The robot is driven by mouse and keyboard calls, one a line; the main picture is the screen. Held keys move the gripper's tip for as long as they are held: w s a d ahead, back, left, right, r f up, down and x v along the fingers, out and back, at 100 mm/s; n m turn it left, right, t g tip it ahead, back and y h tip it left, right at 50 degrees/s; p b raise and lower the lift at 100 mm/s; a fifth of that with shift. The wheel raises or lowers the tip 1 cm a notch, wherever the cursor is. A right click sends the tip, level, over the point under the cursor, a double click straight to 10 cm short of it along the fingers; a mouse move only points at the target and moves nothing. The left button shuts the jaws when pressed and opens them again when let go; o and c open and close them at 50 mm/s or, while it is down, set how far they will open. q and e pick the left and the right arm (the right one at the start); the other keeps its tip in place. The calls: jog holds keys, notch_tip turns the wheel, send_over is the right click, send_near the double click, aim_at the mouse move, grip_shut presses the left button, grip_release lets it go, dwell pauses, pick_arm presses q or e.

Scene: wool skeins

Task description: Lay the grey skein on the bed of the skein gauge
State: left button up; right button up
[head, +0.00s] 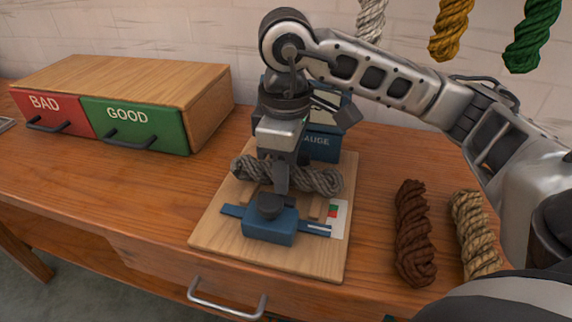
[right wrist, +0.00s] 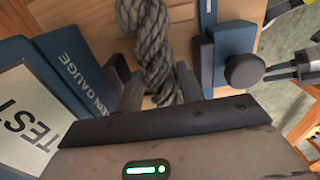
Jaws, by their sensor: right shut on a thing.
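The grey skein (head: 318,181) lies crosswise over the skein gauge, whose wooden board (head: 225,222) rests on the table. My right gripper (head: 279,180) points down and is shut on the skein near its middle. In the right wrist view the skein (right wrist: 152,45) runs up from between the fingers (right wrist: 160,90). The gauge's blue block (head: 268,226) with a dark knob is just in front of the skein. The bed is mostly hidden under the skein and gripper, so I cannot tell whether the skein touches it.
A brown skein (head: 413,235) and a tan skein (head: 474,232) lie right of the board. A wooden cabinet with a red BAD drawer (head: 52,112) and a green GOOD drawer (head: 135,124) stands back left. The gauge's blue display box (head: 322,144) stands behind my gripper. White, yellow and green skeins hang above.

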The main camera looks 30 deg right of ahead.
jog(key=shift+f, duration=0.1)
jog(key=o, duration=1)
jog(key=shift+r, duration=0.35)
notch_tip(320, 180, up, 10)
jog(key=p, duration=0.3)
jog(key=shift+r, duration=0.75)
